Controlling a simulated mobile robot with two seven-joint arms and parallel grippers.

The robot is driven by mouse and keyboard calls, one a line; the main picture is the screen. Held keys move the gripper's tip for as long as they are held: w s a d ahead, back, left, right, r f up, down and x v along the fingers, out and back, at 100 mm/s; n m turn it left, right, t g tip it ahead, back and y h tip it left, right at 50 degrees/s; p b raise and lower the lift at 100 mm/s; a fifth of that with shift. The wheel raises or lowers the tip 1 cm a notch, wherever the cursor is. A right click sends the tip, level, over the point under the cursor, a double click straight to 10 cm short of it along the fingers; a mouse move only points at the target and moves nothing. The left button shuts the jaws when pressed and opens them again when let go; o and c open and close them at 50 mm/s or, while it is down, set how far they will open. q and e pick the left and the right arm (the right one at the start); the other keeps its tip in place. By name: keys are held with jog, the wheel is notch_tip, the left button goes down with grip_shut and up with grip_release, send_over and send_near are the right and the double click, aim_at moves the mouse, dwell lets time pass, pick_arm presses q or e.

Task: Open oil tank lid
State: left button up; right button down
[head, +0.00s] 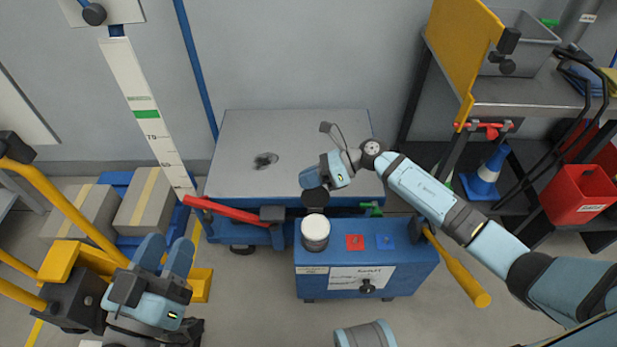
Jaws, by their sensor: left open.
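A blue tank (420,262) with a label on its front stands on the floor at the middle. A white round lid (316,226) sits upright on its top at the left end. My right gripper (314,197) reaches in from the right and hangs just above and behind the lid, apart from it in the picture. Its fingers are seen end-on, so their opening is unclear. My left gripper (164,256) is at the lower left, open and empty, its two light-blue fingers apart and pointing up the picture, well away from the tank.
A grey-topped blue cart (310,130) with a red handle (235,210) stands behind the tank. Red and blue squares lie on the tank top. A yellow-handled tool (460,272) hangs at its right. A shelf (535,93) stands right, a yellow rail (70,215) left.

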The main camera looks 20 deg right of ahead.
aim_at(309, 208)
jog(key=shift+s, duration=0.1)
jog(key=s+n, duration=0.1)
jog(key=s+n+t, duration=0.1)
jog(key=s+a+n+t, duration=0.1)
jog(key=shift+s+r+h, duration=0.2)
jog(key=shift+r+h, duration=0.15)
jog(key=shift+h, duration=0.05)
pick_arm(q)
jog(key=shift+w+f+g, duration=0.1)
jog(key=shift+f+g, duration=0.2)
jog(key=shift+f, duration=0.1)
pick_arm(e)
jog(key=c, duration=1.2)
grip_release()
jog(key=shift+c, duration=0.2)
pick_arm(q)
jog(key=shift+r, duration=0.1)
jog(key=r, duration=0.1)
jog(key=r+t+p, duration=0.1)
jog(key=r+p, duration=0.1)
jog(key=shift+s+a+r+t, duration=0.15)
jog(key=shift+s+t, duration=0.1)
jog(key=shift+t, duration=0.05)
pick_arm(e)
jog(key=v, duration=1.4)
